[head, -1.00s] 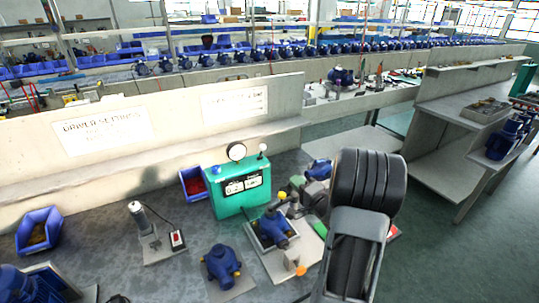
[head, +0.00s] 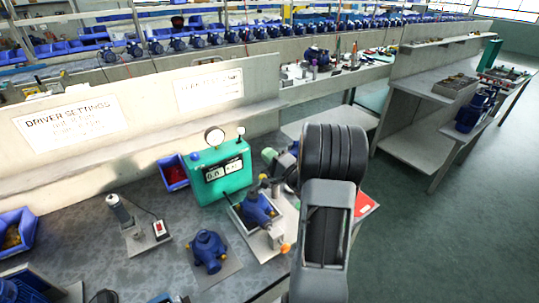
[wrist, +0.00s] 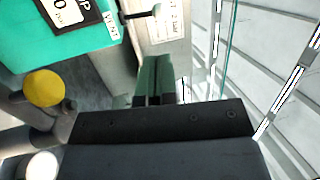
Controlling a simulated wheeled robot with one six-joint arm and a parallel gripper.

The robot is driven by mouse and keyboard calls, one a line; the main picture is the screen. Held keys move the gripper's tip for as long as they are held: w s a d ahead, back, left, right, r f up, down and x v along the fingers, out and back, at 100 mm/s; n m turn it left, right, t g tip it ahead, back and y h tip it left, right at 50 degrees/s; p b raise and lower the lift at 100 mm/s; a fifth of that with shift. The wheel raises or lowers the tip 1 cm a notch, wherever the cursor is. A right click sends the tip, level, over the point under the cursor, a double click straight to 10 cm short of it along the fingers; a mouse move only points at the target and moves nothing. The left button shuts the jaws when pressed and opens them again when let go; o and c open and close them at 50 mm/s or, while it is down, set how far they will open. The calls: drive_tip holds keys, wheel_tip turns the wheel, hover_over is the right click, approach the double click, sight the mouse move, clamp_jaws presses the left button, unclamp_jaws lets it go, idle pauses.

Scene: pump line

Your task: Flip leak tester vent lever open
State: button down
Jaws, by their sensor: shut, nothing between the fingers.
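The leak tester is a green box (head: 220,172) with a round gauge on top and a small display, at the middle of the bench. Its vent lever (head: 241,131) stands up at the top right corner with a pale knob. In the wrist view the tester (wrist: 95,37) fills the upper left, with a VENT label beside the dark lever arm (wrist: 138,14). My gripper (wrist: 153,80) is shut and empty, its green-grey fingers a little below the lever in the picture and apart from it.
A blue pump (head: 258,208) sits in a fixture in front of the tester, with another pump (head: 208,250) to its left. A yellow knob (wrist: 44,88) shows close by at the wrist view's left.

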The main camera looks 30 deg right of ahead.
sight(240, 135)
drive_tip(key=p+x, duration=0.1)
drive_tip(key=x, duration=0.9)
drive_tip(key=shift+w, duration=0.25)
drive_tip(key=shift+a+r, duration=0.1)
drive_tip(key=w+r+g+p, duration=0.1)
drive_tip(key=g+p, duration=0.1)
drive_tip(key=p, duration=0.3)
drive_tip(key=w+r+g+h+p, duration=0.1)
drive_tip(key=r+g+p, duration=0.1)
drive_tip(key=p, duration=0.4)
drive_tip(key=shift+w+m, duration=0.25)
drive_tip(key=shift+m, duration=0.15)
drive_tip(key=shift+w+f+p, duration=0.1)
drive_tip(key=shift+w+p, duration=0.45)
drive_tip(key=shift+p, duration=0.4)
drive_tip(key=shift+d+p+x, duration=0.2)
drive_tip(key=shift+p+x, duration=0.35)
drive_tip(key=shift+x, duration=0.7)
drive_tip(key=shift+w+r, duration=0.15)
drive_tip(key=shift+r, duration=0.1)
drive_tip(key=shift+r, duration=0.2)
